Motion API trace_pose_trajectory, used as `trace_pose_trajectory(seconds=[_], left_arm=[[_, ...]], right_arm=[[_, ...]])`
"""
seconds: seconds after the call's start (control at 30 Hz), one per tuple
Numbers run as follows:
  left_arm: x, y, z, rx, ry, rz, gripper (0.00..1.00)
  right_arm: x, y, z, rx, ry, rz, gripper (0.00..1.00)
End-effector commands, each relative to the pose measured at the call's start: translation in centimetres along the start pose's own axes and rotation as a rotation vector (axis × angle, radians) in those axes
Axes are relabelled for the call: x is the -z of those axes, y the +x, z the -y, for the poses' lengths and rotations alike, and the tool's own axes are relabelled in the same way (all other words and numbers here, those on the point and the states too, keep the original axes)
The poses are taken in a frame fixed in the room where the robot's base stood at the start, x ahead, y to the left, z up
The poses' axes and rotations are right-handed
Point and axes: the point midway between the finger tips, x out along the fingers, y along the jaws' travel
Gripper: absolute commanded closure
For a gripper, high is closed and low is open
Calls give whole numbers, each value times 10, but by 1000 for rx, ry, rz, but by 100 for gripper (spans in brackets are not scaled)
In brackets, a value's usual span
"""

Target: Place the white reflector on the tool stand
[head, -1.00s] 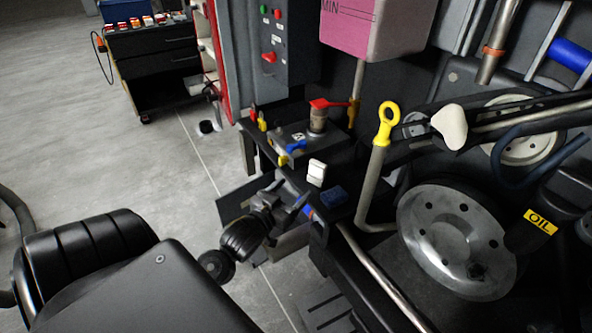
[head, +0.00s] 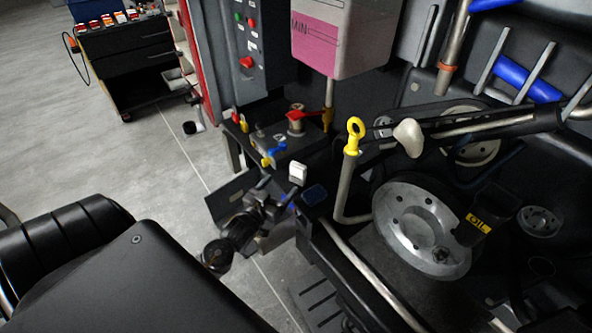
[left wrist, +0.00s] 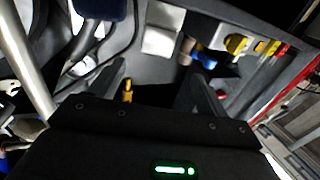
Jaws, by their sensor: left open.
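The white reflector (head: 297,173) looks like a small white block. My right gripper is not in view.
Blue and yellow valve handles (head: 272,154) and a red-handled valve (head: 297,115) stand behind the reflector. Grey floor (head: 95,150) is clear towards the trolley.

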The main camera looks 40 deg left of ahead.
Motion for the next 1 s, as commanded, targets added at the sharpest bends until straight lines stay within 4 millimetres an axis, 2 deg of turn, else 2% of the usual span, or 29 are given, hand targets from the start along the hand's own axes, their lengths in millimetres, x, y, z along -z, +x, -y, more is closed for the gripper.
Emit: trace_pose_trajectory(seconds=[0.07,0.33,0.43,0.67,1.0], left_arm=[[1,4,-1,-1,-1,-1,24],[2,44,0,0,0,0,24],[1,53,0,0,0,0,24],[2,60,0,0,0,0,24],[-1,104,1,0,-1,0,24]], right_arm=[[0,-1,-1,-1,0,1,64],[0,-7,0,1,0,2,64],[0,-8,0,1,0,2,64],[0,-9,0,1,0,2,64],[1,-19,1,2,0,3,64]])
